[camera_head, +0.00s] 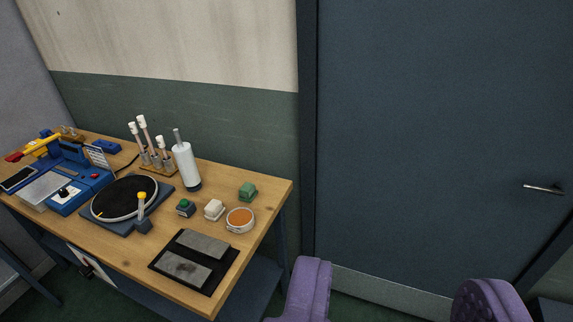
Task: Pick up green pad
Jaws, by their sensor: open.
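A small green pad (247,190), block-shaped, sits on the wooden workbench (262,208) near its right back corner. My gripper (398,280) shows at the bottom of the view as two purple fingers set wide apart. It is open, and nothing shows between the fingers. The fingers are right of the bench's right end in the picture, apart from the pad. The lower parts of the fingers are cut off by the frame edge.
Near the pad are a white block (213,209), a round orange-filled dish (240,219), a dark block with a green top (185,207) and a white bottle (187,166). A black tray (223,268) holds grey plates. A dark door (440,140) stands at right.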

